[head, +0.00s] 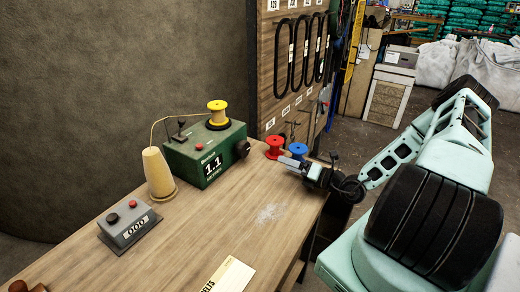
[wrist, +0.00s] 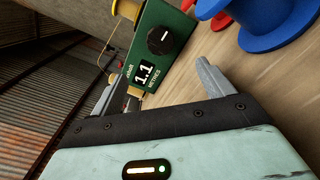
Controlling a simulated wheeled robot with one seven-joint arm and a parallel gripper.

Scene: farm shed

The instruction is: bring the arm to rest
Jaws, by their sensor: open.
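My gripper (head: 291,163) is at the right part of the workbench (head: 200,230), close to a red spool (head: 274,149) and a blue spool (head: 298,151). In the wrist view my gripper (wrist: 158,77) has its two fingers wide apart with nothing held between them. The green machine (wrist: 150,45) marked 1.1 shows beyond the fingers. The blue spool (wrist: 275,22) shows large at the upper right. My arm reaches in from the right in the head view.
The green machine (head: 207,154) carries a yellow spool (head: 218,113). A tan cone (head: 158,174) and a grey counter box (head: 129,227) stand left of it. A card (head: 229,275) lies at the front. A board with hanging belts (head: 290,60) stands behind. The bench's middle is mostly clear.

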